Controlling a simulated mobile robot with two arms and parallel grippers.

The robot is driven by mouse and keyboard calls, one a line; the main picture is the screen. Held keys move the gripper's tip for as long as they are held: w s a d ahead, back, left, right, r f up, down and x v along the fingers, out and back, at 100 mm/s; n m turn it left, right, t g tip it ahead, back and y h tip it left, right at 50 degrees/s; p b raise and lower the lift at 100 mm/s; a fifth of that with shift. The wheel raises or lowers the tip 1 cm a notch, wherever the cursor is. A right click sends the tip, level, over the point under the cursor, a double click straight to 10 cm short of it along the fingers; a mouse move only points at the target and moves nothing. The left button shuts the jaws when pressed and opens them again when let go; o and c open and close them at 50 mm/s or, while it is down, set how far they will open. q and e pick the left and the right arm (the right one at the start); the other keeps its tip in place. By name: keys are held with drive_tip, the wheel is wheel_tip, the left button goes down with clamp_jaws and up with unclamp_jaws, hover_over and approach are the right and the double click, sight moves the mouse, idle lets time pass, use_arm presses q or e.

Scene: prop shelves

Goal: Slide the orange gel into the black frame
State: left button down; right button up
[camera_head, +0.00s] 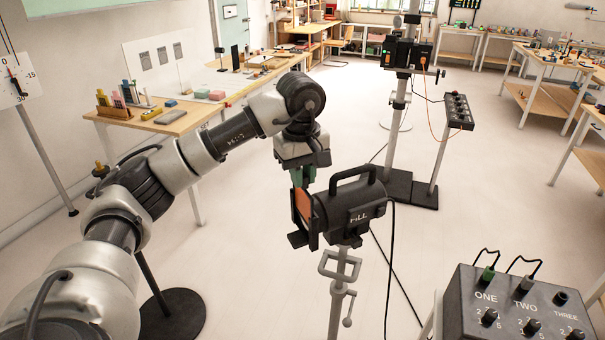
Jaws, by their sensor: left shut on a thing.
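The lamp marked FILL (352,213) stands on a grey stand, with a handle on top. The black frame (313,238) is at the lamp's front, on its left side in the picture. The orange gel (303,205) shows as a narrow orange strip, steeply upright, at this frame. My left gripper (302,188) points down from above and is shut on the gel's upper part. The gel's lower part seems to lie within the frame. I cannot tell how deep it sits. My right gripper is not in view.
A control box (520,308) with knobs and plugged cables is at the lower right. A cable hangs from the lamp. Another lamp stand (400,105) is farther back. A wooden bench (180,122) with props lines the left wall. The floor between is mostly clear.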

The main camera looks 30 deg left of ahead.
use_arm(q)
drive_tip(key=shift+w+f+b, duration=0.1)
drive_tip(key=shift+f+b, duration=1.5)
drive_tip(key=shift+f, duration=0.6)
idle(2.4)
drive_tip(key=c, duration=1)
unclamp_jaws()
wheel_tip(320, 180, up, 5)
drive_tip(key=shift+f+b, duration=0.15)
drive_tip(key=shift+b, duration=0.3)
drive_tip(key=r, duration=0.4)
drive_tip(key=r+p, duration=0.1)
drive_tip(key=r, duration=0.1)
drive_tip(key=shift+s+r, duration=0.1)
drive_tip(key=shift+s, duration=0.15)
